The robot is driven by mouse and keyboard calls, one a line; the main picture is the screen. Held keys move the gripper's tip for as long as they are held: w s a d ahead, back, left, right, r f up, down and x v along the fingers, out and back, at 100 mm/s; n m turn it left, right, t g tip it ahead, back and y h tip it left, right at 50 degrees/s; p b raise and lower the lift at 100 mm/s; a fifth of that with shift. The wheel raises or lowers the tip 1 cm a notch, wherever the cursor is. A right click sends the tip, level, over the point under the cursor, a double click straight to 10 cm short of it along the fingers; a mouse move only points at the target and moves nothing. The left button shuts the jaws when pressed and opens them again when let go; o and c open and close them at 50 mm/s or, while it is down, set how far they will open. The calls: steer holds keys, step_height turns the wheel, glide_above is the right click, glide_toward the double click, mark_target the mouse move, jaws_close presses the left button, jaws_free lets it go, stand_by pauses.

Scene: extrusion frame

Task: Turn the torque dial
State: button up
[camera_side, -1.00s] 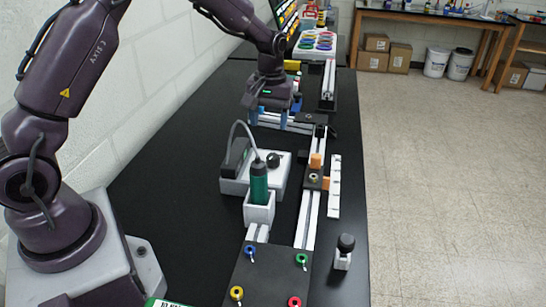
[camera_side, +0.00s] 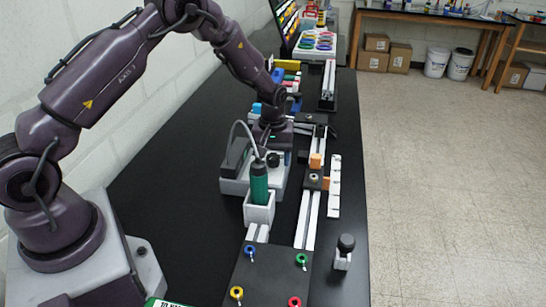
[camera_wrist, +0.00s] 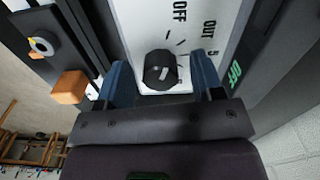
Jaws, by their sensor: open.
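The torque dial is a round black knob with a light pointer mark, and it stands on a white panel with printed marks, "OFF" and "OUT 5". In the wrist view the dial (camera_wrist: 160,71) lies between the two blue fingers of my gripper (camera_wrist: 161,76), with a visible gap on each side. In the side view the dial (camera_side: 273,159) shows on the white controller box (camera_side: 270,182), and my gripper (camera_side: 272,138) is low over the back of the box. My gripper is open and empty. Its fingertips are mostly hidden in the side view.
A green screwdriver (camera_side: 259,183) with a cable stands in a white holder (camera_side: 260,213) in front of the box. A rail with an orange block (camera_side: 316,160) runs along the right. A black plate with coloured rings (camera_side: 268,277) lies nearer.

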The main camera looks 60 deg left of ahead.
steer(key=shift+f, duration=0.2)
steer(key=shift+c, duration=0.4)
steer(key=c, duration=0.9)
steer(key=shift+o, duration=0.3)
steer(key=shift+m, duration=0.4)
steer(key=m, duration=0.5)
steer(key=shift+r+m, duration=0.1)
steer(key=shift+m, duration=0.3)
steer(key=shift+s, duration=0.1)
steer(key=o, duration=0.9)
